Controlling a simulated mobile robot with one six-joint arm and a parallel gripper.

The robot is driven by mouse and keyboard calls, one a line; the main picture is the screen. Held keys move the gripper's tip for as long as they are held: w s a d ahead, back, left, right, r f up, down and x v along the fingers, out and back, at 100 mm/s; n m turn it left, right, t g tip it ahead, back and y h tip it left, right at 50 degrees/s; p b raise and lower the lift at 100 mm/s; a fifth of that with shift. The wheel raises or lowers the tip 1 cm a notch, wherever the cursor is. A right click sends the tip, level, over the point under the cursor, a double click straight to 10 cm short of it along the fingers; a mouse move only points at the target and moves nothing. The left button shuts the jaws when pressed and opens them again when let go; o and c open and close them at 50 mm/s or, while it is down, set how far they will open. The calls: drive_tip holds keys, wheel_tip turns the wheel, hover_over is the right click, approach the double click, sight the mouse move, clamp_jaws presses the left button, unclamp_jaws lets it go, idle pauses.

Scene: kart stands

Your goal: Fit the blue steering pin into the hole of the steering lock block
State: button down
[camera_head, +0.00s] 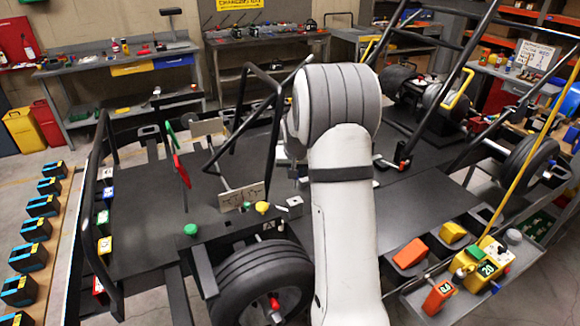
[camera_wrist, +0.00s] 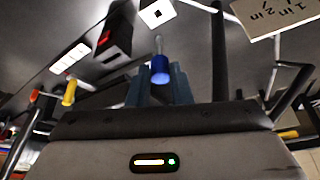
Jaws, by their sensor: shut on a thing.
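My gripper (camera_wrist: 161,80) is shut on the blue steering pin (camera_wrist: 160,68) in the wrist view. The pin's blue head sits between the fingertips and a thin grey shaft extends beyond it. A pale plate with a dark square (camera_wrist: 158,12) lies beyond the pin's tip, apart from it in the picture. It resembles the small light block (camera_head: 290,204) on the kart in the head view, perhaps the steering lock block; I cannot tell for sure. In the head view my arm hides the pin and most of the gripper.
A yellow knob (camera_head: 262,208), a green knob (camera_head: 191,230) and an upright marked plate (camera_head: 242,196) stand near the light block. Black kart bars (camera_head: 275,130) rise close to my arm. A wheel (camera_head: 262,285) is in front. The dark deck (camera_head: 140,240) at left has bare room.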

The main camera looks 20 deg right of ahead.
drive_tip(key=shift+s+a+b, duration=0.1)
drive_tip(key=shift+b, duration=0.25)
drive_tip(key=b, duration=0.8)
hover_over(295, 201)
drive_tip(key=s, duration=0.2)
drive_tip(key=shift+w+a+f, duration=0.1)
drive_tip(key=shift+a+f, duration=0.05)
drive_tip(key=shift+f, duration=1.4)
drive_tip(key=shift+a+f, duration=0.15)
drive_tip(key=shift+f, duration=1.45)
drive_tip(key=shift+w+a+f, duration=0.1)
drive_tip(key=shift+a+f, duration=0.05)
drive_tip(key=shift+f, duration=1.4)
drive_tip(key=shift+s+f+b, duration=0.1)
drive_tip(key=shift+f+b, duration=0.2)
drive_tip(key=shift+b, duration=0.05)
drive_tip(key=c, duration=1.2)
unclamp_jaws()
drive_tip(key=shift+c, duration=0.2)
